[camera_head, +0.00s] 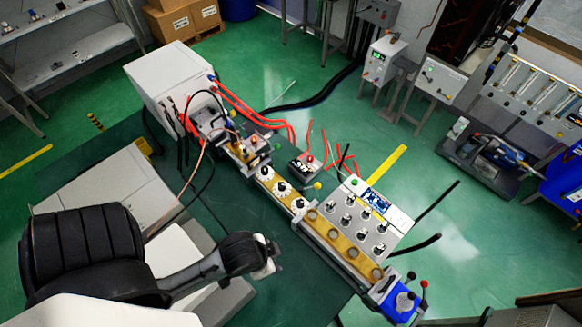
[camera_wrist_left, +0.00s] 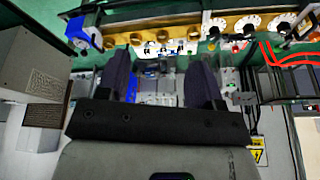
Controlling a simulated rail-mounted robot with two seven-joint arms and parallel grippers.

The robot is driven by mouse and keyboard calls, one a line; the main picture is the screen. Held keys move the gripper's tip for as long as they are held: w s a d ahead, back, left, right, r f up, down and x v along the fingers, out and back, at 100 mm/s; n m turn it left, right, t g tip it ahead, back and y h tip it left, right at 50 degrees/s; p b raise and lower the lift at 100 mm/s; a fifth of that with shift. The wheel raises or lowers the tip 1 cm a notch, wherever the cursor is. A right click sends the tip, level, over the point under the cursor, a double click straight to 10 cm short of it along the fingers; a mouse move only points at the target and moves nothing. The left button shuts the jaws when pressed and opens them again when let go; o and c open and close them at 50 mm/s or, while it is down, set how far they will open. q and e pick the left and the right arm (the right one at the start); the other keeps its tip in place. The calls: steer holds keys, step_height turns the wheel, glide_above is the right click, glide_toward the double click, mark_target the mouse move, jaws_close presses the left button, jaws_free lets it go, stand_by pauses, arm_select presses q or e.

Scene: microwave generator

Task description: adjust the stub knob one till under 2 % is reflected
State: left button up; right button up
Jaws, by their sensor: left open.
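A brass waveguide (camera_head: 322,227) runs diagonally across the bench. Three white dials with dark knobs sit along it: an upper one (camera_head: 265,172), a middle one (camera_head: 281,188) and a lower one (camera_head: 298,205); which is stub knob one I cannot tell. The dials also show along the top of the left wrist view (camera_wrist_left: 249,23). My left gripper (camera_head: 268,268) is in front of the waveguide, apart from it and below the dials. In the wrist view its two dark fingers (camera_wrist_left: 161,68) stand apart with nothing held between them. A blue display (camera_head: 376,201) is too small to read.
A grey panel with several knobs (camera_head: 352,222) stands behind the waveguide. A blue end unit (camera_head: 400,300) closes its lower right end. Red hoses (camera_head: 245,108) run from the white cabinet (camera_head: 168,85). Green bench surface (camera_head: 300,285) is clear beside my gripper.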

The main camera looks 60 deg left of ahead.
arm_select(q)
steer(key=w+a+r+m+t+y+b, duration=0.1)
steer(key=w+a+m+t+b, duration=0.15)
steer(key=w+b, duration=0.45)
steer(key=w+a+r+m+t+y+b, duration=0.1)
steer(key=w+a+r+t+b, duration=0.15)
steer(key=w, duration=0.75)
steer(key=w+a+f+m+y+b, duration=0.2)
steer(key=w+a+y+b, duration=0.1)
steer(key=w+a+b, duration=0.4)
steer(key=m+g+h+b, duration=0.3)
steer(key=m+g+h, duration=0.2)
steer(key=m+g, duration=0.3)
glide_above(264, 169)
step_height(264, 169, down, 14)
steer(key=r+n, duration=0.1)
steer(key=shift+g, duration=0.4)
step_height(264, 169, down, 14)
steer(key=shift+r, duration=0.1)
